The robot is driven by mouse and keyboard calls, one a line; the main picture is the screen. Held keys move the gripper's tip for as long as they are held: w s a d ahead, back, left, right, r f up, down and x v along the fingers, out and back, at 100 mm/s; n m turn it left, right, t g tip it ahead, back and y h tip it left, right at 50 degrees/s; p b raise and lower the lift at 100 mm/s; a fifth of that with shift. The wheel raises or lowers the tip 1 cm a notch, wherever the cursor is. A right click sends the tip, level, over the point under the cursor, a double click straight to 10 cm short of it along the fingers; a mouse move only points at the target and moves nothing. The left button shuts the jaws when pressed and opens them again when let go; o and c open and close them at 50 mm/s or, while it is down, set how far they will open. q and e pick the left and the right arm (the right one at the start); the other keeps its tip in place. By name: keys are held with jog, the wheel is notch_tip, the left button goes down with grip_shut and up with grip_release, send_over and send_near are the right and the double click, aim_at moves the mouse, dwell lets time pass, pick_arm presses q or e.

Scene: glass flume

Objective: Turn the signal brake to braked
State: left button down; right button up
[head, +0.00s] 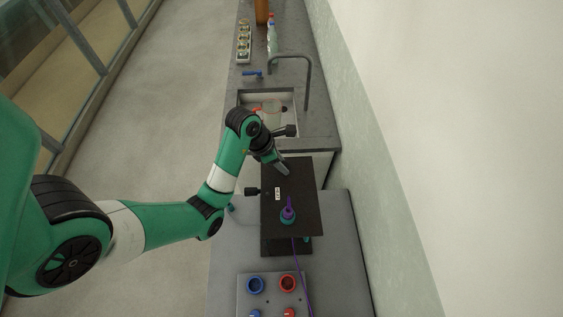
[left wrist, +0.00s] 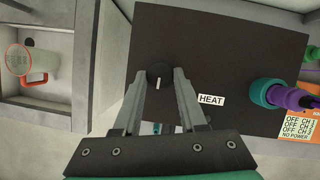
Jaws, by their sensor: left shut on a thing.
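A black box (head: 300,178) stands on the grey bench, and its dark face (left wrist: 225,40) fills much of the left wrist view. On it is a round black knob (left wrist: 158,72) with a short white mark pointing toward my gripper's palm. A white label (left wrist: 210,100) beside it reads HEAT. My left gripper (head: 284,170) is over the box, its fingers (left wrist: 159,84) shut on the knob's two sides. No part is labelled as a signal brake. The knob is hidden in the head view. My right gripper is not in view.
A purple plug (head: 289,212) with a cable sits in a teal socket (left wrist: 264,92) on the box. A panel with a blue ring (head: 255,285) and a red ring (head: 288,283) is nearer. A sink with a tap (head: 308,82) and a jug (left wrist: 38,68) lie beyond.

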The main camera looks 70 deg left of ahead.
pick_arm(q)
jog(key=m+p, duration=0.1)
jog(key=m+h+p, duration=0.1)
jog(key=p, duration=0.1)
jog(key=shift+a+r+m, duration=0.15)
jog(key=shift+r+m, duration=0.1)
jog(key=shift+m, duration=0.15)
jog(key=shift+m+g+h+p, duration=0.3)
jog(key=shift+m+h+p, duration=0.1)
jog(key=shift+m+p, duration=0.5)
jog(key=shift+w+a+f+m+h+p, duration=0.15)
jog(key=shift+m+h+p, duration=0.2)
jog(key=shift+m, duration=0.65)
jog(key=shift+m+g+h, duration=0.25)
jog(key=shift+m+g, duration=0.15)
jog(key=shift+m, duration=0.4)
jog(key=m+g, duration=0.1)
jog(key=m, duration=0.2)
jog(key=shift+w+a+m+h, duration=0.1)
jog(key=shift+w+m+h, duration=0.05)
jog(key=shift+m+h, duration=0.25)
jog(key=m+g, duration=0.1)
jog(key=m, duration=0.1)
jog(key=m+g, duration=0.1)
jog(key=m, duration=0.2)
jog(key=shift+w+f+m, duration=0.1)
jog(key=shift+w+m, duration=0.1)
jog(key=shift+m, duration=0.1)
